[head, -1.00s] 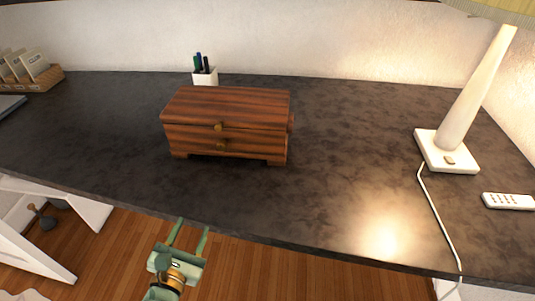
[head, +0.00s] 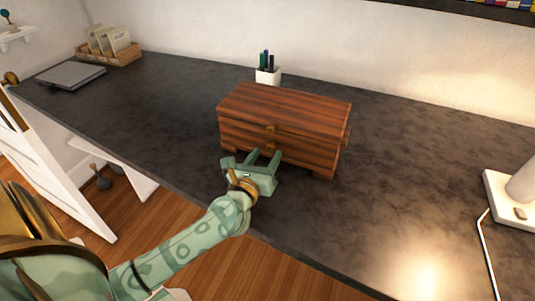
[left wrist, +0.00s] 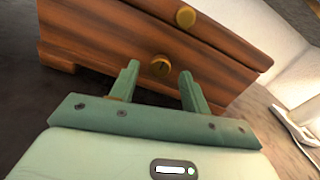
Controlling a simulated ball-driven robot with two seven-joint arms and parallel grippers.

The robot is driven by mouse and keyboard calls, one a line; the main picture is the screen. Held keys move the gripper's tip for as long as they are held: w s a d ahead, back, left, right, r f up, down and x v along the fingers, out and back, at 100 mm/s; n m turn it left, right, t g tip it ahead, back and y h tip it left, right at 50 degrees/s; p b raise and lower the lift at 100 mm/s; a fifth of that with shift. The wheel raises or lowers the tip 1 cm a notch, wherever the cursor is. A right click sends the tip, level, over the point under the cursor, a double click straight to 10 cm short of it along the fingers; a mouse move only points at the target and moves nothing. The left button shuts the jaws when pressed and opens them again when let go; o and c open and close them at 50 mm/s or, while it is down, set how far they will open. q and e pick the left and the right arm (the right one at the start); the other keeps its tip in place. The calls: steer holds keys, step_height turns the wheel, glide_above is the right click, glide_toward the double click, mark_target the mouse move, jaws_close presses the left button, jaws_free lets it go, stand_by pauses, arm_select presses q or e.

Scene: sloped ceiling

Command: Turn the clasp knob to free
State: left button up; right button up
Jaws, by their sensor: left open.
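A dark reddish wooden chest (head: 285,115) stands on the desk. Its front has an upper brass knob (left wrist: 185,17) and a lower brass knob (left wrist: 160,66) with a dark mark on its face. Another knob (head: 347,133) sticks out of its right side. I cannot tell from the look which is the clasp knob. My left gripper (head: 264,157) is open and empty, close in front of the chest's face. In the left wrist view its fingers point at the lower knob, which shows between the fingertips; contact is not visible. My right gripper is not in view.
The dark desk (head: 400,180) is clear around the chest. A white pen cup (head: 268,76) stands behind it. A laptop (head: 71,75) and a basket of packets (head: 110,52) are at far left. A white lamp (head: 515,195) with its cord is at right.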

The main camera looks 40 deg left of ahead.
arm_select(q)
steer(key=shift+x, duration=0.85)
steer(key=c, duration=1)
